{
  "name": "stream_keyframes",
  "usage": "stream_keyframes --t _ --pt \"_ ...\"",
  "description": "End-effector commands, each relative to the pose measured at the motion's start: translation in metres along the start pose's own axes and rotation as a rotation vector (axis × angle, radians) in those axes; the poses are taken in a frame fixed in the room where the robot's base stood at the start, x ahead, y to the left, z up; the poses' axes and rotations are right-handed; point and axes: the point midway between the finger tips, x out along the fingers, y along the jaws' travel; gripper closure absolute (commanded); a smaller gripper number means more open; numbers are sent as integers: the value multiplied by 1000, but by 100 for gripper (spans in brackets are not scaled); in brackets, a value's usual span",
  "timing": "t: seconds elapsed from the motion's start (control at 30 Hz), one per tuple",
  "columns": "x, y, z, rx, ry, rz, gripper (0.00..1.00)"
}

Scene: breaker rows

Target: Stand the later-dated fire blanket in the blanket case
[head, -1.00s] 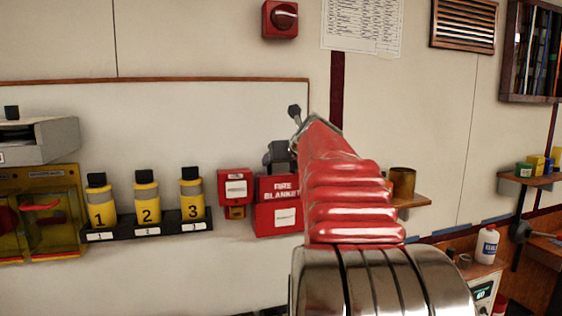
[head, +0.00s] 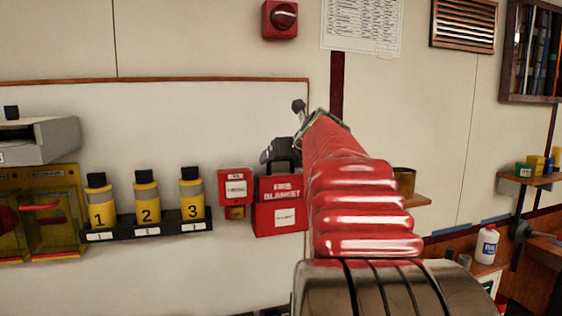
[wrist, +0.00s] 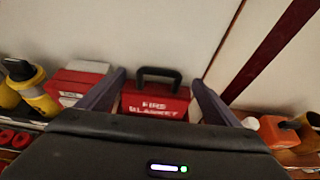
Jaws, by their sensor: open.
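A red fire blanket pack (head: 283,187) with white FIRE BLANKET lettering and a black handle stands upright in the red blanket case (head: 261,222) on the wall. The case has a white label, too small to read. My gripper (wrist: 157,85) is open in the wrist view. Its two dark fingers are spread to either side of the pack (wrist: 155,104) and its handle, apart from them. In the head view my red arm hides the right side of the case and most of the gripper. No date is readable.
A red wall box (head: 235,187) is close on the left of the case. Left of it a rack (head: 122,229) holds yellow cylinders numbered 1, 2 and 3. A brown cup (head: 404,182) stands on a small shelf (head: 416,200) to the right.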

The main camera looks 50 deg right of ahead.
Motion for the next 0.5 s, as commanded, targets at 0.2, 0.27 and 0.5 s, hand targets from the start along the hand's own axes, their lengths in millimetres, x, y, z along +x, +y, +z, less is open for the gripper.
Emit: stream_keyframes --t 0.2,0.27,0.5 --pt "-34 0 1 -1 -2 -2 15" --pt "-43 0 1 0 -1 -1 15" --pt "-77 0 1 0 -1 -1 15"
